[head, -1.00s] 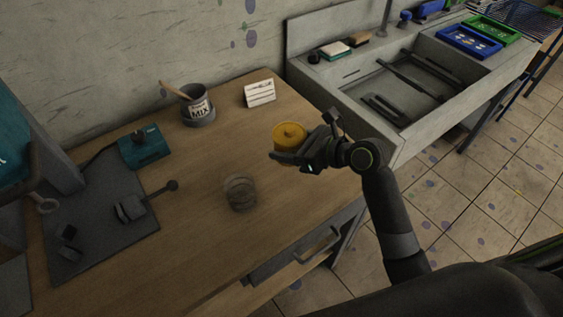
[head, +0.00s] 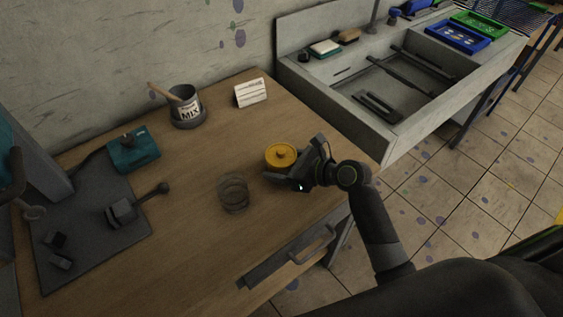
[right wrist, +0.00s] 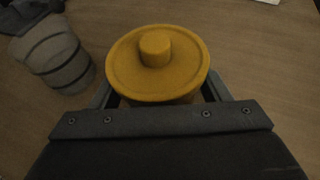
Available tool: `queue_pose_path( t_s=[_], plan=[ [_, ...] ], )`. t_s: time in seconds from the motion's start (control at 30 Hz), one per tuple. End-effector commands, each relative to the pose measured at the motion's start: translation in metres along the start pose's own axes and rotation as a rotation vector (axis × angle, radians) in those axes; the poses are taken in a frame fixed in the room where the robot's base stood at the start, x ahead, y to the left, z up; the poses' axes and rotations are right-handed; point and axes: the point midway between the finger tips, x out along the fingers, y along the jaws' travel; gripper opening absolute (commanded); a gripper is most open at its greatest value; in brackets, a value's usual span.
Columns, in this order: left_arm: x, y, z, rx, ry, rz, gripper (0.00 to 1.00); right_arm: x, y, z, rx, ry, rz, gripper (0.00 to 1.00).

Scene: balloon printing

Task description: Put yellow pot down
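The yellow pot (head: 281,157) has a round lid with a knob and is upright at the right part of the wooden table (head: 190,235). My right gripper (head: 283,172) is at its near right side, with its fingers around the pot's body. In the right wrist view, the pot (right wrist: 155,65) sits between the two fingers (right wrist: 160,97), and the lid hides most of the contact. The pot is low over the table or on it; I cannot tell whether its base touches. My left gripper cannot be made out.
A clear ringed jar (head: 233,192) stands left of the pot. A MIX pot (head: 187,106) and a white card (head: 251,92) stand at the back. A teal box (head: 134,149) and dark mat (head: 90,235) are left. A sink (head: 385,95) adjoins the table's right.

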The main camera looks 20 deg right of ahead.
Motion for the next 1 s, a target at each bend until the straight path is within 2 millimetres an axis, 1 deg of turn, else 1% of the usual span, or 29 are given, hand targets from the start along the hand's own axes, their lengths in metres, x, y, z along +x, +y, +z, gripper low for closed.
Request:
queue_pose_path(
  t_s=[0.03, 0.1, 0.47, 0.57, 0.8, 1.0],
  plan=[
    [0.000, 0.000, 0.000, 0.000, 0.001, 0.000, 0.36, 0.000, 0.000, 0.000, -0.001, 0.000, 0.000, 0.77],
    [0.000, 0.000, 0.000, 0.000, 0.001, 0.000, 0.36, 0.000, 0.000, 0.000, -0.001, 0.000, 0.000, 0.86],
    [0.001, 0.000, -0.001, 0.000, 0.001, 0.000, 0.36, -0.002, 0.000, 0.003, -0.002, 0.000, -0.001, 0.86],
    [0.000, 0.000, -0.001, 0.000, 0.001, 0.000, 0.36, -0.015, -0.001, 0.002, -0.004, 0.002, -0.003, 0.86],
    [-0.001, 0.000, -0.001, 0.000, 0.002, 0.000, 0.36, -0.065, 0.000, 0.001, -0.006, 0.006, -0.001, 0.86],
    [-0.001, 0.000, -0.001, 0.000, 0.002, 0.000, 0.36, -0.097, 0.000, 0.002, -0.005, 0.005, -0.001, 0.86]
  ],
)
